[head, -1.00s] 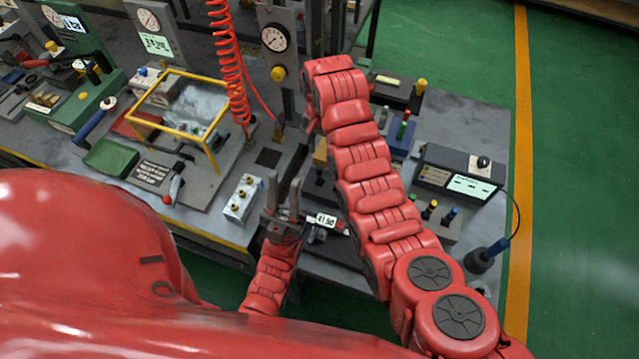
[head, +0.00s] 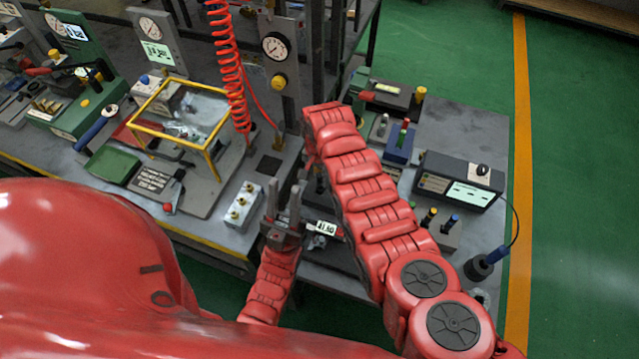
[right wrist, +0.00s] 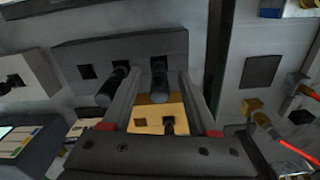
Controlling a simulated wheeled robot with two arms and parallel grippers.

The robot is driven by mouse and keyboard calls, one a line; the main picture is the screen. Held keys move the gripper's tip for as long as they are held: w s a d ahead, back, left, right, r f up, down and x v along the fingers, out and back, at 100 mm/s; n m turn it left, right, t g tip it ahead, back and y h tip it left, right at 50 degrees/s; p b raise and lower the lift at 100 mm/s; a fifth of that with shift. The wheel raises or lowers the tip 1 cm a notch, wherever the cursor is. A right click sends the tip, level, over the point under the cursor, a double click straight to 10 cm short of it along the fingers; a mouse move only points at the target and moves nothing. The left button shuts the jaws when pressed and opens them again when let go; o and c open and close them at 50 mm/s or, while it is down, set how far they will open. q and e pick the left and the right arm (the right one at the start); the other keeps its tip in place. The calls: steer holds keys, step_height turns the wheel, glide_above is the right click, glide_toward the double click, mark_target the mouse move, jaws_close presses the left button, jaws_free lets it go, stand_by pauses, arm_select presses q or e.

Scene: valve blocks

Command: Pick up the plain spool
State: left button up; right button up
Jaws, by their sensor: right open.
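In the right wrist view two dark cylindrical pieces stand at a grey slab with square holes (right wrist: 180,45): a left one (right wrist: 112,86) and a middle one (right wrist: 159,82). I cannot tell which is the plain spool. My right gripper (right wrist: 159,73) is open, its fingers either side of the middle piece, with no clear grip on it. A tan block (right wrist: 150,112) with a small black peg shows below, between the fingers. In the head view my right arm hides its gripper. My left gripper (head: 283,203) points up with its fingers apart and nothing visible between them.
A blue block (head: 400,152) with a red-and-green-topped piece stands right of my right arm. A silver valve block (head: 242,206) and yellow-framed case (head: 185,110) are left.

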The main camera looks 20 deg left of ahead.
steer(key=shift+f, duration=0.45)
jaws_close()
